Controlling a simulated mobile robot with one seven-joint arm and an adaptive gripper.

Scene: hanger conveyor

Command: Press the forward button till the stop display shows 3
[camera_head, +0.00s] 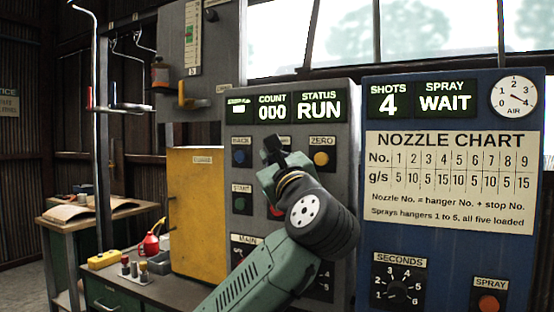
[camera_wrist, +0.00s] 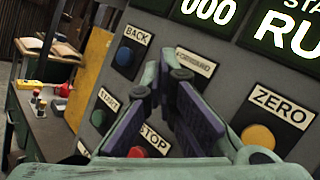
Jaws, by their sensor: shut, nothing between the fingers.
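My gripper (camera_head: 273,148) is shut and empty, with its tips at the grey control panel between the BACK and ZERO buttons. In the wrist view the fingertips (camera_wrist: 166,76) lie just below and left of the FORWARD label (camera_wrist: 196,63). The forward button itself is hidden behind the fingers, and I cannot tell whether they touch it. The display at the left end of the panel's lit row (camera_head: 238,108) is too small and bright to read. Beside it, the count display (camera_head: 272,108) reads 000 and the status display (camera_head: 319,105) reads RUN.
Nearby are the blue BACK button (camera_wrist: 124,57), yellow ZERO button (camera_wrist: 258,137), green START button (camera_head: 240,204) and red STOP button (camera_wrist: 138,152). A blue panel (camera_head: 450,258) at right shows SHOTS 4, SPRAY WAIT. A yellow cabinet (camera_head: 196,212) stands left.

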